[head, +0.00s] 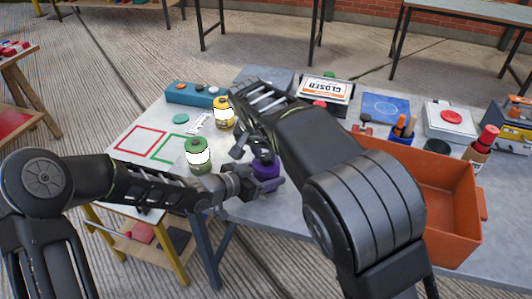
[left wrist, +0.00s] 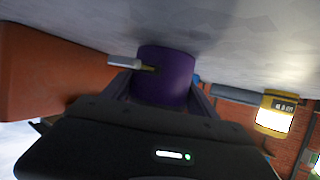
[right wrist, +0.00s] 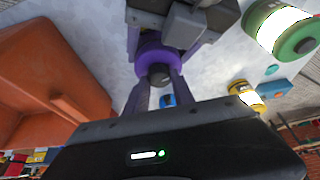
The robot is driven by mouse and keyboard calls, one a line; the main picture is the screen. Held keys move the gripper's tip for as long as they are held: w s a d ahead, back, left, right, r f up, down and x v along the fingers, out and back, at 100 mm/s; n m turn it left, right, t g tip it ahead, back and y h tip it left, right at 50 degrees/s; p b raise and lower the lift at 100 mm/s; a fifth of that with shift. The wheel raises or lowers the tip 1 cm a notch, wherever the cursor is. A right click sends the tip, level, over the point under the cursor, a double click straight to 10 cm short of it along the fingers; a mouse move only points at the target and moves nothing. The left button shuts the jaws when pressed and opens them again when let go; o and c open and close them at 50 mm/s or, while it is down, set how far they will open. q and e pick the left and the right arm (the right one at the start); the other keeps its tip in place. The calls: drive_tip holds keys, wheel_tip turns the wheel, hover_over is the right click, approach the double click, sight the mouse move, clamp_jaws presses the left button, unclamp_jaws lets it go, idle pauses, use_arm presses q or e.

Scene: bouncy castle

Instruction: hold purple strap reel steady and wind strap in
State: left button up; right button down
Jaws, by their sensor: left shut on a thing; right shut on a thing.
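The purple strap reel (head: 266,172) stands upright near the table's front edge. It also shows in the left wrist view (left wrist: 165,75) and, from above, in the right wrist view (right wrist: 153,52), with a dark round knob on top. My left gripper (head: 258,184) is shut around its body from the left. My right gripper (head: 257,152) comes down from above and is shut at the reel's top, its fingers on either side of the knob. A pale stub with a brassy end sticks out of the reel's side in the left wrist view. I cannot make out the strap.
An orange bin (head: 447,205) lies to the right, partly behind my right arm. Red and green outlined squares mark the left tabletop. A blue box (head: 190,94) is at the back.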

drive_tip(key=m+h, duration=0.1)
drive_tip(key=m, duration=0.2)
drive_tip(key=shift+m+g, duration=0.3)
drive_tip(key=m, duration=0.2)
drive_tip(key=m+g+h, duration=0.1)
drive_tip(key=m, duration=0.1)
drive_tip(key=shift+w+a+h, duration=0.1)
drive_tip(key=shift+h, duration=0.2)
drive_tip(key=c, duration=1.1)
unclamp_jaws()
drive_tip(key=shift+o, duration=0.2)
